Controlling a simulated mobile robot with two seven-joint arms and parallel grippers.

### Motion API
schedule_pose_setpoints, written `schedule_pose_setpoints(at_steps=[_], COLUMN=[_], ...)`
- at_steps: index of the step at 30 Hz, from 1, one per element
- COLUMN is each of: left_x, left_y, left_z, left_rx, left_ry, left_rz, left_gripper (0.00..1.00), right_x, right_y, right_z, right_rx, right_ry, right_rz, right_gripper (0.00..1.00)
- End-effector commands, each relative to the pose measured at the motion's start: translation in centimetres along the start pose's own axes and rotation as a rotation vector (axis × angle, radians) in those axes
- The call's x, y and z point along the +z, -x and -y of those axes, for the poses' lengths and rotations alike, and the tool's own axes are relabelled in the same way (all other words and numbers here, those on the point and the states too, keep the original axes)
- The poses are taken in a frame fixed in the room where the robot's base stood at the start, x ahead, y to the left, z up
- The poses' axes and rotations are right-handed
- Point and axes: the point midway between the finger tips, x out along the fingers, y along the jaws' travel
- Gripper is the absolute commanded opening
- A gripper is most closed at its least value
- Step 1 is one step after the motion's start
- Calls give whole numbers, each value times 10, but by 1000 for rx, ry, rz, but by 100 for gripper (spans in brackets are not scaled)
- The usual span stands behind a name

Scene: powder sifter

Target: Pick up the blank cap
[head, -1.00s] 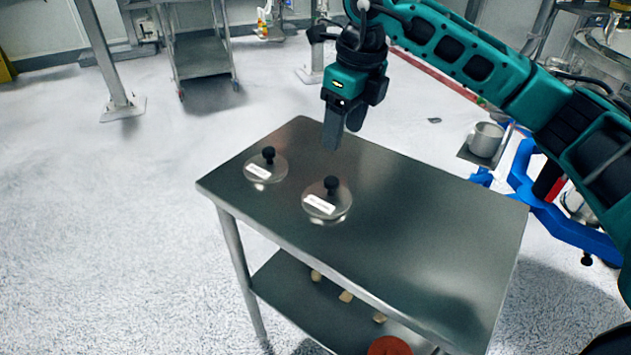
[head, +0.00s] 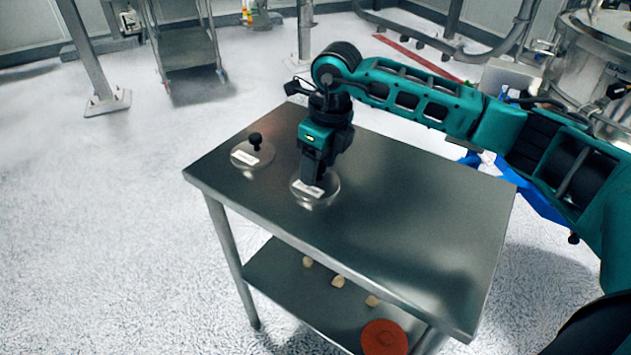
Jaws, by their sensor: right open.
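Two round metal caps with black knobs and white labels lie on the steel table (head: 410,205). The left cap (head: 264,158) stands free, its knob in plain view. The right cap (head: 326,197) is nearer the table's middle. The writing on both labels is too small to read, so I cannot tell which cap is the blank one. My right gripper (head: 313,180) points down over the right cap, with its open fingers at the knob, which they hide. Contact with the knob cannot be made out. My left gripper is not in view.
The table's right half is clear. Its lower shelf (head: 285,290) holds several small pale pieces (head: 338,281) and a round red-orange item (head: 384,338). A metal cart (head: 190,50) stands at the back left. Large steel equipment (head: 600,60) stands at the back right.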

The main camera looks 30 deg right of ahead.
Motion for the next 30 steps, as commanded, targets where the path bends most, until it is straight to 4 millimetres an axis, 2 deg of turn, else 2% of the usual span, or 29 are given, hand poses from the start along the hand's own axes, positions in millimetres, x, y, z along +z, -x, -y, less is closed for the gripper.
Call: schedule_pose_setpoints(at_steps=[7,26,30], left_x=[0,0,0], left_y=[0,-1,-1], left_z=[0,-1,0], left_rx=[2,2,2], left_ry=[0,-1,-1], left_rz=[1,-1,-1], left_gripper=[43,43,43], right_x=[0,0,0], right_y=[-5,-4,-4], right_z=[0,0,0], right_rx=[0,-1,-1], right_ry=[0,0,0], right_rz=[0,0,1], right_gripper=[60,0,0])
